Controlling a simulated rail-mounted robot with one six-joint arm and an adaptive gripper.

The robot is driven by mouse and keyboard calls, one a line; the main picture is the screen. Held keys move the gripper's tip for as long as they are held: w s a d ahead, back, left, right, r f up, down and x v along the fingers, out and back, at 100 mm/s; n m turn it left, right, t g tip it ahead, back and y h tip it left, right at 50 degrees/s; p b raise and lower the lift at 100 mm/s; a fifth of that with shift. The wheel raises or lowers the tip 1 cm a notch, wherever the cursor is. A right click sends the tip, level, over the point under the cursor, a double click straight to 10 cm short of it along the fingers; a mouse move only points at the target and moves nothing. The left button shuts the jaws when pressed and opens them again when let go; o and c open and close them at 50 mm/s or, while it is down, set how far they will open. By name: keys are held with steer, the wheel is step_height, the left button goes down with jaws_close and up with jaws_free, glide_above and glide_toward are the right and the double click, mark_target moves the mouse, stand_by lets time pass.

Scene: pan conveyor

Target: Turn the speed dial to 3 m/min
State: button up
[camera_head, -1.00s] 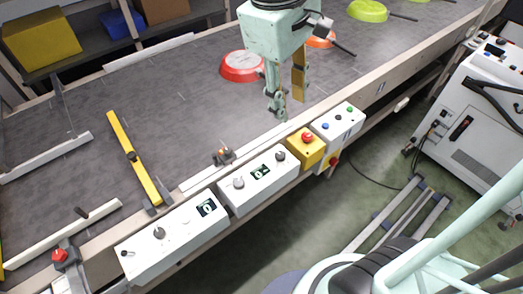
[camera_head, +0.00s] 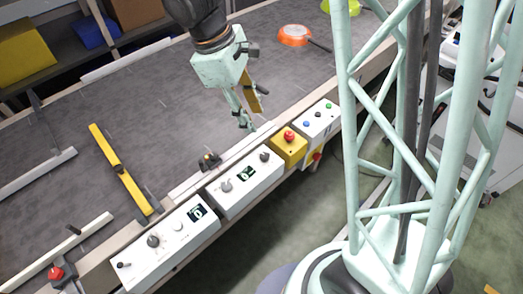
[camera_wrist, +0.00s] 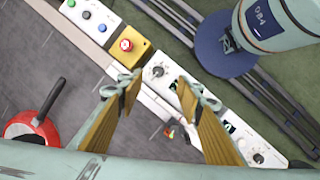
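Two white control boxes sit along the conveyor's front rail in the head view. The middle box (camera_head: 215,201) has a left knob (camera_head: 226,186), a display (camera_head: 246,173) and a dark right knob (camera_head: 265,156). The left box has a grey dial (camera_head: 153,240), a second knob (camera_head: 178,226) and a display (camera_head: 196,213). Labels and digits are too small to read, so I cannot tell which is the speed dial. My gripper (camera_head: 247,106) is open and empty above the belt, behind the middle box. In the wrist view its fingers (camera_wrist: 158,90) are apart, with the right knob (camera_wrist: 157,72) beyond them.
A yellow emergency-stop box (camera_head: 288,150) and a button panel (camera_head: 318,122) stand right of the middle box. A small fixture (camera_head: 209,160) rises behind it. A yellow bar (camera_head: 120,170) lies across the belt.

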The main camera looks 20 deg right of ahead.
mark_target(264, 155)
step_height(264, 155, down, 7)
steer(key=w+a+n+p, duration=0.1)
steer(key=w+n+p, duration=0.1)
steer(key=shift+w+a+f+n+g+h, duration=0.2)
steer(key=shift+w+a+n+g+h, duration=0.1)
steer(key=shift+n+g+h, duration=0.1)
steer(key=shift+s+f, duration=0.1)
stand_by(0.3)
steer(key=shift+b+x, duration=1.65)
steer(key=shift+x, duration=5.15)
steer(key=shift+d, duration=0.15)
steer(key=shift+c, duration=0.3)
steer(key=c, duration=0.8)
